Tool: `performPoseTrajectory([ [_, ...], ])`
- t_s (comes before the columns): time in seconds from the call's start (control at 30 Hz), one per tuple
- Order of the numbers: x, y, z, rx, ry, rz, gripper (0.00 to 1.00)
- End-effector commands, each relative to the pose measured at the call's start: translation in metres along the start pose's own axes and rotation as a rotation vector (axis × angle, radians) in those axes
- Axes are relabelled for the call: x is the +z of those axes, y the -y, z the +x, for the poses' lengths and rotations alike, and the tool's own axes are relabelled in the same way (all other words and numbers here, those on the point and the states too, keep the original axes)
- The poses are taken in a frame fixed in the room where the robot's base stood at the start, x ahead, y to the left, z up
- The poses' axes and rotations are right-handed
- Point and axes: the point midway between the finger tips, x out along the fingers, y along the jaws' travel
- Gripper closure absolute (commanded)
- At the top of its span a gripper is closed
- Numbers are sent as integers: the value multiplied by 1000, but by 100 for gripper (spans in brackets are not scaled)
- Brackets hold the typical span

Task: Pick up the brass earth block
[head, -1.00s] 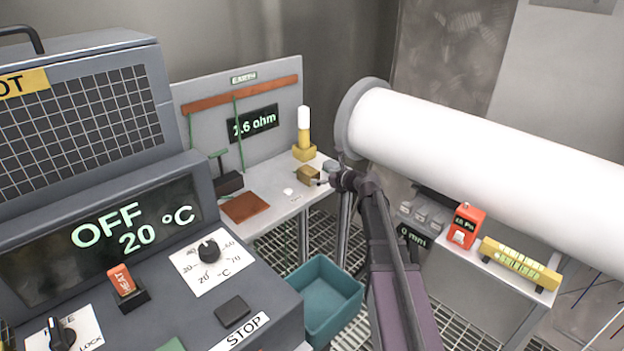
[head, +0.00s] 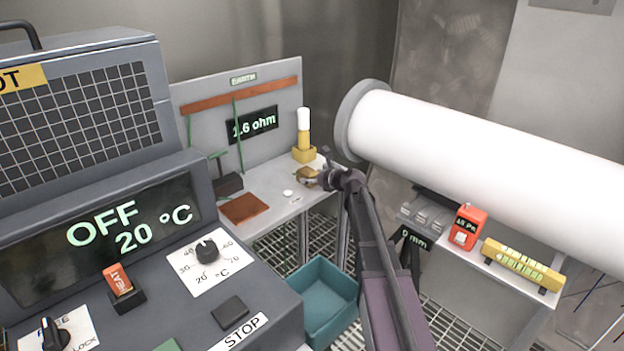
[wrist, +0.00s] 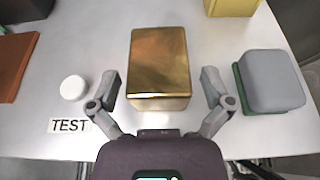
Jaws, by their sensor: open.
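The brass earth block (wrist: 159,62) is a shiny gold box on the pale bench top. In the wrist view it lies just ahead of my gripper (wrist: 161,90), with its near end between the two spread fingers. The fingers are open, with a gap on each side of the block. In the head view the block (head: 307,178) is small, and my gripper (head: 322,177) partly covers it at the bench's right edge.
A white button (wrist: 73,88) with a TEST label lies left of the block. A grey block on a green base (wrist: 272,82) stands close on the right. A yellow holder (head: 304,154) stands behind. A large white pipe (head: 480,160) runs right of my arm.

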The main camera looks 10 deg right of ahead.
Motion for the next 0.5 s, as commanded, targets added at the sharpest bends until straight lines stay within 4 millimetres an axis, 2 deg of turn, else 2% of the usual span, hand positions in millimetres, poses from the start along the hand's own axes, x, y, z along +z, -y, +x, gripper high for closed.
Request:
performPoseTrajectory([
  [0.03, -2, 1, 8, 0, 0, 0, 0],
  [0.17, -1, 0, 18, 0, 1, 1, 0],
  [0.5, 0, 0, 19, 0, 0, 1, 0],
])
